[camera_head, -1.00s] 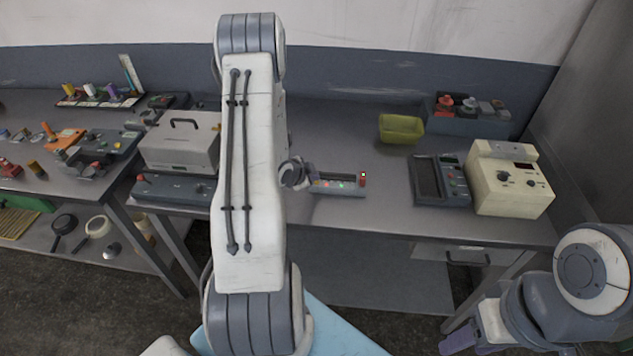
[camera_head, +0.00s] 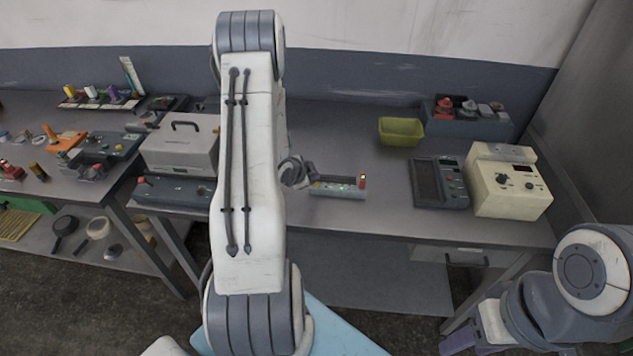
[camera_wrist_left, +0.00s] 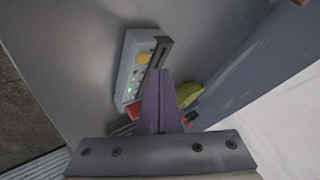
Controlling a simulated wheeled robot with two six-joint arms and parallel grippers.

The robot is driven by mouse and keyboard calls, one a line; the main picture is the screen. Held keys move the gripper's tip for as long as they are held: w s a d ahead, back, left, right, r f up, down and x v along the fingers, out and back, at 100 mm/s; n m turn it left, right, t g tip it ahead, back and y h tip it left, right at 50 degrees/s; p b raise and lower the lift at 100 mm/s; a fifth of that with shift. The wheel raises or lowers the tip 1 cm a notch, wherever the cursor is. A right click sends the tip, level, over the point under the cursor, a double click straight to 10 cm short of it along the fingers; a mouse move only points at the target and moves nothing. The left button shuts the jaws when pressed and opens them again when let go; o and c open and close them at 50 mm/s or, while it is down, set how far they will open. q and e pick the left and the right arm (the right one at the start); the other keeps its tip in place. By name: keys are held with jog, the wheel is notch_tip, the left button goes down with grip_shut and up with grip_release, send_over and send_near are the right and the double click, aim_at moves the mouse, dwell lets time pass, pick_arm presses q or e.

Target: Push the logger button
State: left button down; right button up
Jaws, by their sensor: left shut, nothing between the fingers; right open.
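The logger, which I take to be the small grey box with green lights (camera_head: 338,191), lies on the middle bench. In the left wrist view the box (camera_wrist_left: 127,75) shows a round yellow button (camera_wrist_left: 143,58), green lights and a dark raised strip along one side. My left gripper (camera_wrist_left: 160,72) has its purple fingers shut and empty, with the tips beside the box's strip; I cannot tell whether they touch. In the head view my left arm hides most of that gripper. My right gripper (camera_head: 462,341) is open at the lower right, away from the bench top.
A red piece with a lit green spot (camera_head: 362,180) stands at the box's right end. A yellow-green bin (camera_head: 401,131) is behind it. A dark meter (camera_head: 439,182) and cream instrument (camera_head: 508,182) stand right. A grey case (camera_head: 180,148) is left. Bench between box and meter is clear.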

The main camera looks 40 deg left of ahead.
aim_at(314, 188)
pick_arm(q)
notch_tip(314, 188, up, 6)
jog(key=p, duration=0.4)
jog(key=shift+p, duration=0.3)
dwell(0.4)
